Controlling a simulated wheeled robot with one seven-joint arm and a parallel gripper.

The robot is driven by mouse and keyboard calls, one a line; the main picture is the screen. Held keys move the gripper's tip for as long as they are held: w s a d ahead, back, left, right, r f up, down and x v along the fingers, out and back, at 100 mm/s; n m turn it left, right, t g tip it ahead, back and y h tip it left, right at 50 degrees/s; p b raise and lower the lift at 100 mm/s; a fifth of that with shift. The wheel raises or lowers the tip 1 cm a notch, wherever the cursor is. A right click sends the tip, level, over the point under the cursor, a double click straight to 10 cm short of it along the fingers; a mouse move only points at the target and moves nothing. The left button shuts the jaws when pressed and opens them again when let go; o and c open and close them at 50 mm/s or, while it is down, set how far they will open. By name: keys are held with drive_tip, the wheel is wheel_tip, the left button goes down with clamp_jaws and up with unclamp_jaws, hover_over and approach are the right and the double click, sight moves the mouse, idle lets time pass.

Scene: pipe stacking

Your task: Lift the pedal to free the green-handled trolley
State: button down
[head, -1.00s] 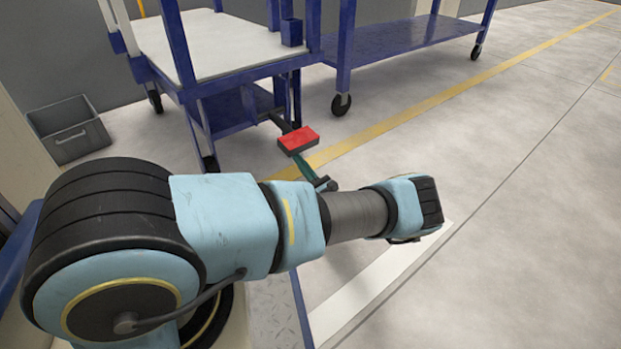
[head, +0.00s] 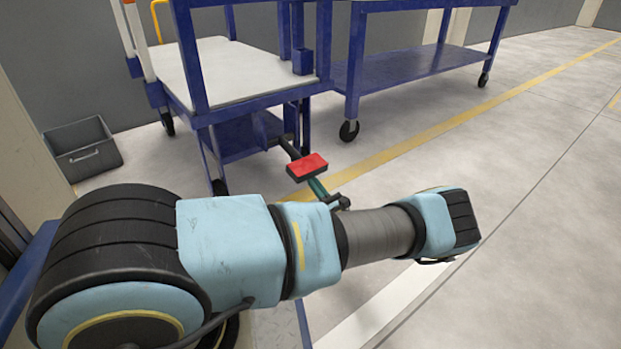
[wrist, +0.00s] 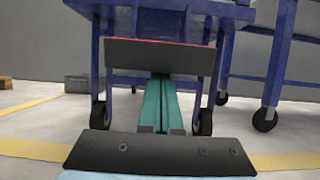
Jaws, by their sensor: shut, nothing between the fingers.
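The pedal (head: 307,167) is a red-topped block on a dark bar, low at the near side of a blue trolley (head: 250,105) with a pale deck. In the wrist view the pedal shows its dark front face (wrist: 165,57) with a thin red top edge. My gripper (wrist: 160,80) has its teal fingers together, empty, reaching forward below the pedal's face; the tips are hidden under it. In the head view the gripper (head: 316,186) is just under the pedal's near edge. I cannot tell whether they touch. No green handle is in view.
A second blue trolley (head: 425,75) stands to the right. A grey crate (head: 83,148) sits on the floor at the left by the wall. A yellow-orange handle (head: 158,20) shows behind the deck. The floor at the right is open, with a yellow line.

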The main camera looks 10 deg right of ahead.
drive_tip(key=shift+s+d+r+p, duration=0.1)
drive_tip(key=shift+s+r+p, duration=0.05)
drive_tip(key=shift+r+p, duration=0.45)
drive_tip(key=r+g+p, duration=0.1)
drive_tip(key=p, duration=0.2)
drive_tip(key=shift+s+r+h, duration=0.15)
drive_tip(key=shift+r+h, duration=0.15)
wheel_tip(320, 180, up, 8)
drive_tip(key=g+h+p, duration=0.1)
drive_tip(key=g+p, duration=0.1)
drive_tip(key=p, duration=0.5)
drive_tip(key=g+h+p, duration=0.1)
drive_tip(key=g+p, duration=0.1)
drive_tip(key=p, duration=0.5)
drive_tip(key=shift+s+d+f+g+p, duration=0.1)
drive_tip(key=shift+f+g+p, duration=0.05)
drive_tip(key=shift+g+p, duration=0.2)
drive_tip(key=r+p, duration=0.1)
drive_tip(key=g+p, duration=0.1)
drive_tip(key=p, duration=0.1)
drive_tip(key=shift+w+r+h, duration=0.25)
drive_tip(key=shift+r+h, duration=0.1)
drive_tip(key=shift+h, duration=0.05)
drive_tip(key=shift+w+a+r+p, duration=0.2)
drive_tip(key=shift+r+p, duration=0.15)
drive_tip(key=shift+p, duration=0.15)
drive_tip(key=shift+w+a+r+p, duration=0.1)
drive_tip(key=shift+w+r+p, duration=0.05)
drive_tip(key=shift+r+p, duration=0.3)
